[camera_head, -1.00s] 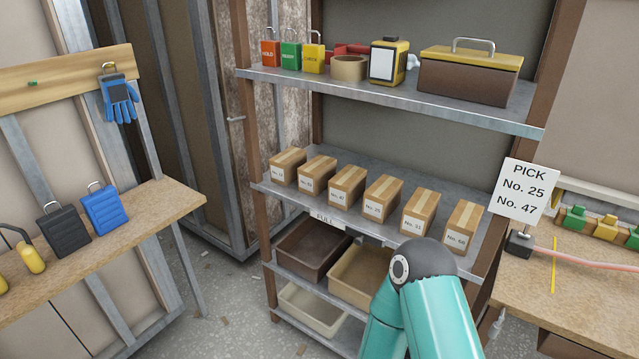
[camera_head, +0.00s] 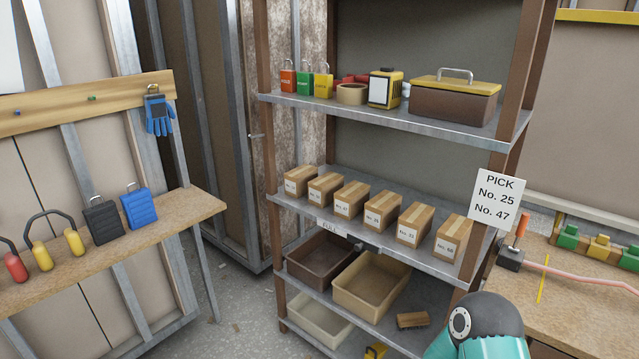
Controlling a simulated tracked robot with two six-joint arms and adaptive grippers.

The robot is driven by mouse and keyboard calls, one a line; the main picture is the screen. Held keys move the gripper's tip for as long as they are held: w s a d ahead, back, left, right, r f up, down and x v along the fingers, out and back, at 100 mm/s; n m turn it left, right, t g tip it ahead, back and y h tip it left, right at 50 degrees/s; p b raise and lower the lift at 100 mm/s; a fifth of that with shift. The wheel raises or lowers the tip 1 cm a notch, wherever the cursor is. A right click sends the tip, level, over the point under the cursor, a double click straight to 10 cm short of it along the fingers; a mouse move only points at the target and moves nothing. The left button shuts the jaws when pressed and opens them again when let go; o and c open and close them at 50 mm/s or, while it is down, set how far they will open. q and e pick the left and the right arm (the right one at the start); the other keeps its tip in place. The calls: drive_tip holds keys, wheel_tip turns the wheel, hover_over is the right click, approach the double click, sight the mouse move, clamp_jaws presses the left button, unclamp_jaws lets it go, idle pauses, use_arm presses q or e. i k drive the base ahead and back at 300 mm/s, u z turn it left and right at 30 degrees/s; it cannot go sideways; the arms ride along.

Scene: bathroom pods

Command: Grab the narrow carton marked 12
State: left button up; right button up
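Several narrow cardboard cartons stand in a row on the middle shelf (camera_head: 345,228) of the rack. The leftmost carton (camera_head: 302,178) has a small label that seems to start with 1, but it is too small to read surely. The second carton (camera_head: 326,186) also has a label too small to read. To the right stand cartons marked No. 47 (camera_head: 351,198), No. 25 (camera_head: 382,207), No. 31 (camera_head: 415,223) and No. 68 (camera_head: 453,236). Neither of my grippers is in view. Only a teal arm link of mine shows at the bottom right.
A sign (camera_head: 497,200) reads "PICK No. 25 No. 47". Bins, one brown (camera_head: 321,260) and one tan (camera_head: 371,286), sit below the cartons. A toolbox (camera_head: 453,100) and padlocks are above. Wooden benches stand left (camera_head: 130,255) and right (camera_head: 575,295). Floor shows between left bench and rack.

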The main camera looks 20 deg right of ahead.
sight(297, 181)
drive_tip(key=z, duration=0.1)
drive_tip(key=i, duration=1)
drive_tip(key=u, duration=0.05)
